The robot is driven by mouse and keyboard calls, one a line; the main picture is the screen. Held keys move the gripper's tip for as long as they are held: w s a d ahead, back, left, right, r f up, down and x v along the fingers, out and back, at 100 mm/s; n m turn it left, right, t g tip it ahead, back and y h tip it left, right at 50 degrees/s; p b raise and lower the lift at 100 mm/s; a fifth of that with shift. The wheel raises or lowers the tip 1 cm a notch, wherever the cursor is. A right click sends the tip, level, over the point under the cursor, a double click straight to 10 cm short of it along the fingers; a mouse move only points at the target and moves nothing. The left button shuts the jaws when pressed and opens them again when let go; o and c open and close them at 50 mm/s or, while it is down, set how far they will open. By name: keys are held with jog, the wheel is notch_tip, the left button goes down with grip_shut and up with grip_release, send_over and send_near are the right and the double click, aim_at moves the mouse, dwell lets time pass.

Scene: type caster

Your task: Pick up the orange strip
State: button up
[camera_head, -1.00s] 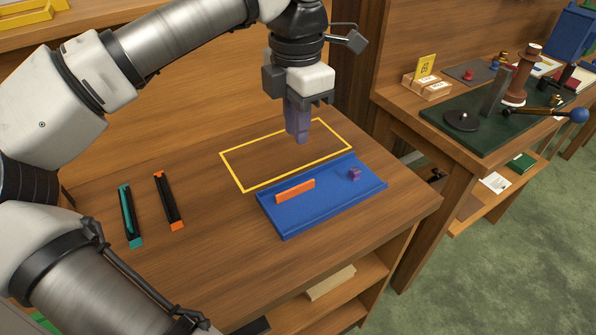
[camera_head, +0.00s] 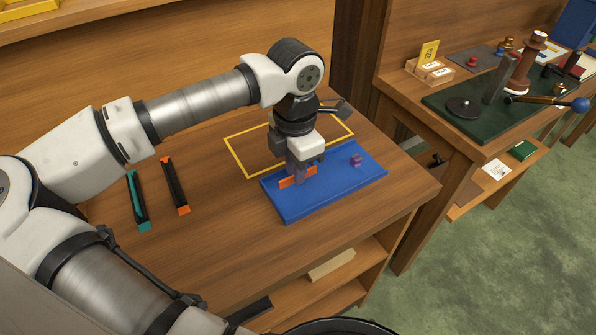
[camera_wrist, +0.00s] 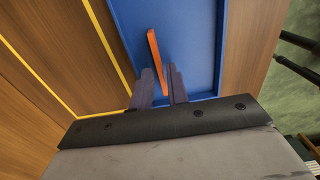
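The orange strip (camera_head: 309,171) stands on edge on the blue tray (camera_head: 335,191), toward its left half. My gripper (camera_head: 298,178) is down at the strip, with its fingers reaching to the tray and hiding the strip's middle. In the wrist view the orange strip (camera_wrist: 154,48) runs between the two fingertips (camera_wrist: 159,70). A narrow gap shows on each side of it, so the gripper looks open around the strip. Whether the fingertips touch the tray I cannot tell.
A small purple piece (camera_head: 356,160) sits on the tray's right part. A yellow outline (camera_head: 236,157) is marked behind the tray. Two dark holders, one with teal (camera_head: 138,200) and one with orange ends (camera_head: 175,186), lie at left. Bare tabletop lies between them and the tray.

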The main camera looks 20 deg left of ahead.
jog(key=shift+f, duration=0.35)
jog(key=shift+c, duration=0.5)
grip_shut()
jog(key=shift+r, duration=0.15)
